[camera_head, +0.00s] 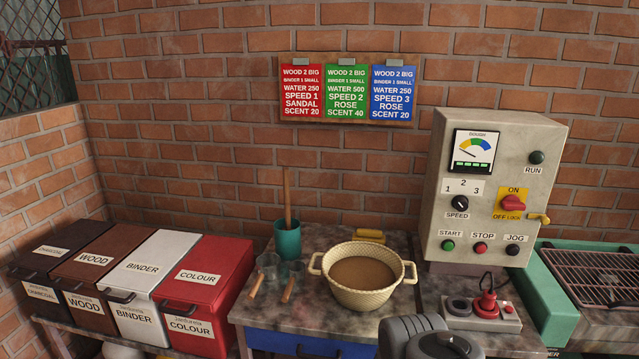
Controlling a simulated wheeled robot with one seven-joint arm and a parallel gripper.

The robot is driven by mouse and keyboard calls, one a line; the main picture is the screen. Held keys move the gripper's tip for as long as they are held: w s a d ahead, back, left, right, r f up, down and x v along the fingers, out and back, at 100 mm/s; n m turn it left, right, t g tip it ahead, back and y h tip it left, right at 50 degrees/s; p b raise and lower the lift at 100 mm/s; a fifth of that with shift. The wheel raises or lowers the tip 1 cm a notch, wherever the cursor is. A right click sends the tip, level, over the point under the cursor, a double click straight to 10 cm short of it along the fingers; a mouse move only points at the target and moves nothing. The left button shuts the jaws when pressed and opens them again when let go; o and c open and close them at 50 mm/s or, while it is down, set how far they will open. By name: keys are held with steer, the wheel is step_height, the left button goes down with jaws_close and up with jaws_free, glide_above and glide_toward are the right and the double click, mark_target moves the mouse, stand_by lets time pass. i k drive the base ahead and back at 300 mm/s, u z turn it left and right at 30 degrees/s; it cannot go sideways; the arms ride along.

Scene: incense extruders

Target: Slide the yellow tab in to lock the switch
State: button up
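The yellow tab (540,218) is at the right side of the grey control box and sticks out to the right of the switch's yellow plate. The red switch knob (513,203) sits on that plate between the words "ON" above and "OFF LOCK" below. The knob looks roughly sideways, but its exact setting is too small to tell. A dark grey part of my arm shows at the bottom edge, well below the control box. My gripper's fingers are not in view. Nothing touches the tab or the knob.
The control box (447,134) also carries a gauge, a speed knob and several buttons. Below it is a red-handled device (487,304). A bowl (352,297) stands left on the table, and a green tray with a grill (600,275) is right. Space before the switch is clear.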

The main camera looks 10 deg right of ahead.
mark_target(544, 221)
steer(key=z, duration=1.5)
